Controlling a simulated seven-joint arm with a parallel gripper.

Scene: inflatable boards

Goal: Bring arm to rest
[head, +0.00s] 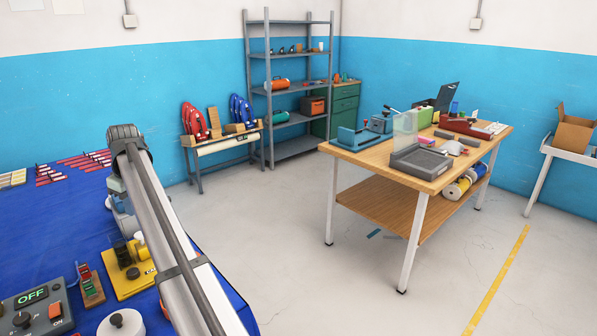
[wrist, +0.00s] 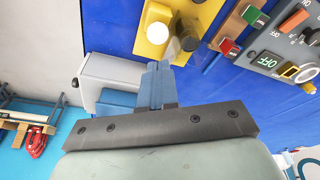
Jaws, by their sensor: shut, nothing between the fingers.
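My gripper (wrist: 157,68) shows in the wrist view with its blue fingers pressed together and nothing between them. It points at the yellow fixture (wrist: 168,35), with a white round knob and a grey round part near the fingertips. I cannot tell whether the fingers touch the fixture. In the head view my arm reaches up over the blue table (head: 60,215) and hides part of it. I cannot clearly make out the fingers there. The yellow fixture also shows in the head view (head: 128,283), left of my arm.
A control box reading OFF (head: 32,305), a small block with red and green switches (head: 90,285) and a white round part (head: 121,323) lie near my arm. A wooden workbench (head: 345,150), a grey shelf (head: 290,150) and a board rack (head: 225,145) stand beyond open floor.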

